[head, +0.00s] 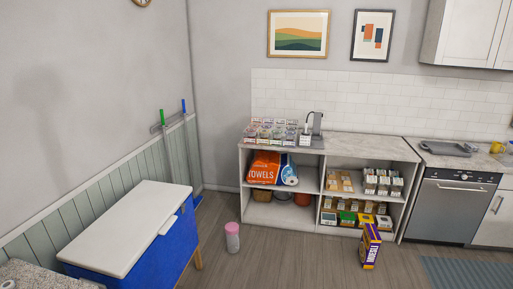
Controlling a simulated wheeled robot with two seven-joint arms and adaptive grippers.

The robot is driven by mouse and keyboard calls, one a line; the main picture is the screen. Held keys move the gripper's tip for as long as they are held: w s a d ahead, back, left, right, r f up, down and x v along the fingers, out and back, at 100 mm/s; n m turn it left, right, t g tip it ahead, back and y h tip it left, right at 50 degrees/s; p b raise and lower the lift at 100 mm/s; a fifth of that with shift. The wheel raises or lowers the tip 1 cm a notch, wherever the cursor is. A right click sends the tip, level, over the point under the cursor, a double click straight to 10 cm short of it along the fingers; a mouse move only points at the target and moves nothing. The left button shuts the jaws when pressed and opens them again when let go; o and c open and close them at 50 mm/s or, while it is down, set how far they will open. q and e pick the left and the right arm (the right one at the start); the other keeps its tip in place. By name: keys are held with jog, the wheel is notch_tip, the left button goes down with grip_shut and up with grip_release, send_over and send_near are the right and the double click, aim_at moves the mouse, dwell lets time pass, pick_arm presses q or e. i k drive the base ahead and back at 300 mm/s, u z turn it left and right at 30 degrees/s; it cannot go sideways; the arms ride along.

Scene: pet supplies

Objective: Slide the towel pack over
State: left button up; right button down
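The towel pack (264,169) is an orange, white and blue package printed "TOWELS". It lies in the upper left compartment of the low open shelf unit (326,156) against the back wall. It takes up most of that compartment's width. Neither of my grippers is in view in the head view, and nothing is touching the pack.
A blue chest with a white lid (128,216) stands at the left. A pink-lidded canister (232,238) and a purple box (370,246) stand on the floor before the shelves. Small packs fill the right compartments. A dishwasher (444,207) is at the right.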

aim_at(265, 168)
jog(key=i, duration=4.05)
